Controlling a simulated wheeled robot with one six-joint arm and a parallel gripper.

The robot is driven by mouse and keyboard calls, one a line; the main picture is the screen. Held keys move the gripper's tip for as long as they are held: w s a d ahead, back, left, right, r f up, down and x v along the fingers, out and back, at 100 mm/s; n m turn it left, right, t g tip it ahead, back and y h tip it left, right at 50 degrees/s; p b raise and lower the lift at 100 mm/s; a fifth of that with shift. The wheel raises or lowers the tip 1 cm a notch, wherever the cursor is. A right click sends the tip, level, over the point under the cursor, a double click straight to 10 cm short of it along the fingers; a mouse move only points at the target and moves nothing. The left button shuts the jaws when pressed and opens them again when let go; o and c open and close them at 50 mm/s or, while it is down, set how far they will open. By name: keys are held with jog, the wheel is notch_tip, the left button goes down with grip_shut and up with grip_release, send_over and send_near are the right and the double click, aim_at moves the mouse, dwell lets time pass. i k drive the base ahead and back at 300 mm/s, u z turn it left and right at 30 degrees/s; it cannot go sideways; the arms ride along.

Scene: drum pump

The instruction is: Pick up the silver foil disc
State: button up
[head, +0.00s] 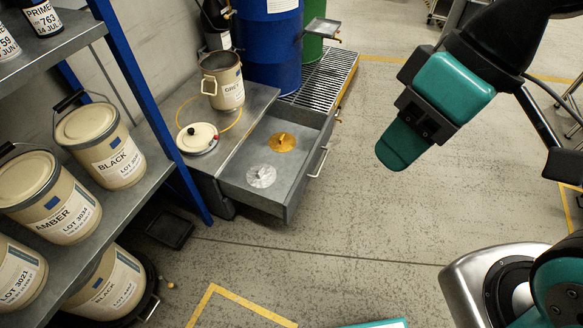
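The silver foil disc (261,176) lies flat in the open grey drawer (240,190), near its front left part. It looks crinkled and shiny. A gold disc (281,143) with a small raised piece on it lies farther back in the same drawer, apart from the silver one. My gripper (402,146), with teal and black parts, hangs in the air at the upper right, to the right of the drawer and well apart from the disc. It is seen side-on, so I cannot tell whether its fingers are open or shut. Nothing shows held in it.
A cream GREY pail (223,83) and a white lid (198,138) stand on the bench top left of the drawer. Blue drum (272,50) and a grating (325,75) are behind. A shelf (125,190) of labelled pails fills the left. Floor right of the drawer is clear.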

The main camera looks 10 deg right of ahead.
aim_at(261, 176)
jog(key=u, duration=0.45)
jog(key=i, duration=0.6)
jog(key=u, duration=0.8)
jog(key=i, duration=0.75)
